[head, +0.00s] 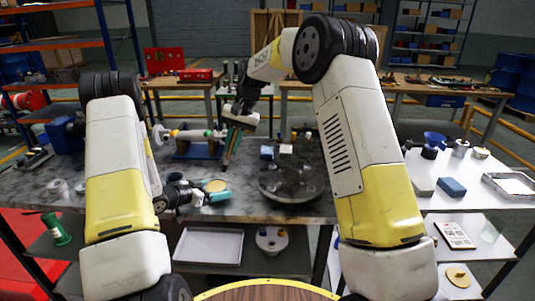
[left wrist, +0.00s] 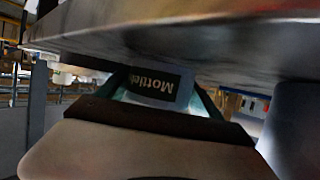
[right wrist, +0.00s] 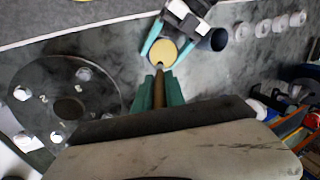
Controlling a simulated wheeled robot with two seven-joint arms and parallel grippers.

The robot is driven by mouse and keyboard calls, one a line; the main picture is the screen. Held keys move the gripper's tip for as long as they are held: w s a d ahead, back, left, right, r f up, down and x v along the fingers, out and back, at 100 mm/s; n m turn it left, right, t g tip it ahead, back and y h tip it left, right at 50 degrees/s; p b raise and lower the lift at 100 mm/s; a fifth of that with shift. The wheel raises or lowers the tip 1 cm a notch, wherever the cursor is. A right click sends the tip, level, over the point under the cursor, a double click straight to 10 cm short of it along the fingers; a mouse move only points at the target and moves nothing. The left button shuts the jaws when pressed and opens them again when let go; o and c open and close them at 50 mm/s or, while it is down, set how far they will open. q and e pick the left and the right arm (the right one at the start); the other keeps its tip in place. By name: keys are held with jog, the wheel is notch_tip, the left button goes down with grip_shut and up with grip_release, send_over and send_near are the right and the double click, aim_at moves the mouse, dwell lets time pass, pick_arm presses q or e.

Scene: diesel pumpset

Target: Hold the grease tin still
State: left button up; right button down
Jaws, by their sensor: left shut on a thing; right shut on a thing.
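The grease tin (head: 215,185), with a yellow round top, is at the front of the grey bench. My left gripper (head: 212,194) is shut around its sides. The left wrist view shows the tin's dark label (left wrist: 155,84) between the teal fingers. In the right wrist view the tin's yellow top (right wrist: 162,52) lies between the left fingers. My right gripper (right wrist: 159,92) is shut on a thin brown stick-like tool (right wrist: 159,88), above the bench and pointing at the tin. The tool's tip appears at the tin's near edge; I cannot tell if they touch.
A round grey flanged plate (head: 290,180) stands right of the tin. A dark cup (right wrist: 215,39) and several pale rings (right wrist: 270,27) lie near the left gripper. A shaft assembly (head: 190,135) stands behind. A white tray (head: 208,245) is on the lower shelf.

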jog(key=a, duration=0.3)
jog(key=shift+s+a+r, duration=0.1)
jog(key=shift+a+r, duration=0.2)
jog(key=shift+f, duration=2.85)
jog(key=shift+f, duration=0.7)
jog(key=shift+r, duration=3.55)
pick_arm(q)
jog(key=o, duration=1.8)
